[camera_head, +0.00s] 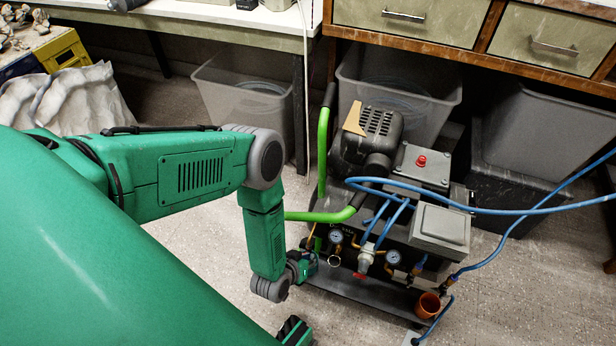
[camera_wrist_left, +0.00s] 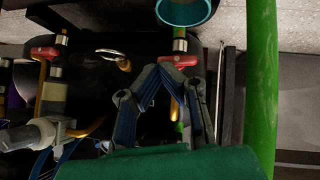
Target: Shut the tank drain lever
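In the left wrist view, a small lever with a red handle (camera_wrist_left: 179,58) sits on a brass fitting just beyond my left fingertips. A second red-handled lever (camera_wrist_left: 44,52) is farther left. My left gripper (camera_wrist_left: 161,74) has its two fingertips drawn together, close by the nearer red handle; I cannot tell whether they touch it. In the head view, my left gripper (camera_head: 308,264) is low at the left side of the compressor cart (camera_head: 395,225), and its fingertips and the nearer lever are hard to make out there.
A green handle bar (camera_head: 322,150) stands beside my left arm; a green tube (camera_wrist_left: 262,75) runs down the right of the wrist view. Blue hoses (camera_head: 500,210) cross the cart. An orange cup (camera_head: 428,304) is at its front right. Plastic bins (camera_head: 240,105) stand behind.

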